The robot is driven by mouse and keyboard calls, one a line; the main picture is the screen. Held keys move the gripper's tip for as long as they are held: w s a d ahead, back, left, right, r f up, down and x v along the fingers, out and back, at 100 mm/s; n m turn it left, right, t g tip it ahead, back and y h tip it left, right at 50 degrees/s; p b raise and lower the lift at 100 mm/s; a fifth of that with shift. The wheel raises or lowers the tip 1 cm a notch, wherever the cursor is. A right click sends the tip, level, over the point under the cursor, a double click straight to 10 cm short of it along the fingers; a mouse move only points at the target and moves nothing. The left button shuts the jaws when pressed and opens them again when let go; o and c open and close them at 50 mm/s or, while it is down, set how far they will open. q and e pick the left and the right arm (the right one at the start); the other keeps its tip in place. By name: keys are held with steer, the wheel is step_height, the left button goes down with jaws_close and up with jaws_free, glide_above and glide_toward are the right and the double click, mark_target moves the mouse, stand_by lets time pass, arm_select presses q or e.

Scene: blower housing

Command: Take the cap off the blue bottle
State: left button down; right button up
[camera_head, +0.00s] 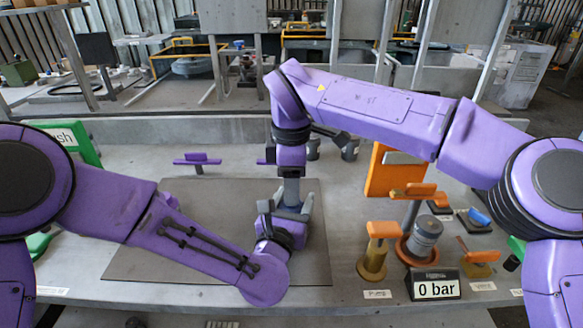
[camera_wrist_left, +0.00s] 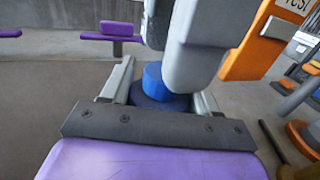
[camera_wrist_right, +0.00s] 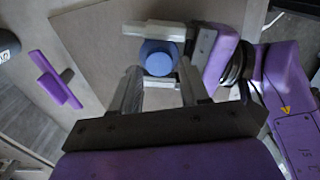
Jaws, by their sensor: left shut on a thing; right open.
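The blue bottle (camera_wrist_left: 155,103) stands between the fingers of my left gripper (camera_head: 285,212), which is shut on its body. Its round, lighter blue cap (camera_wrist_left: 153,74) is on top; in the right wrist view the cap (camera_wrist_right: 159,56) shows from above, between the left gripper's pale fingers. My right gripper (camera_head: 291,190) points down over the bottle. Its fingers are apart, near the cap, and I cannot tell whether they touch it. In the head view the grippers hide the bottle.
A dark mat (camera_head: 220,262) covers the table's middle and is mostly bare. To the right stand an orange panel (camera_head: 383,172), a grey cylinder on an orange base (camera_head: 424,240), an orange-topped post (camera_head: 376,252) and a "0 bar" display (camera_head: 436,288). A purple-handled part (camera_head: 197,159) is behind.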

steer(key=shift+f, duration=1.05)
jaws_close()
steer(key=shift+o, duration=1.3)
jaws_free()
step_height(320, 180, up, 5)
steer(key=shift+f, duration=0.2)
arm_select(q)
steer(key=shift+c, duration=1)
jaws_free()
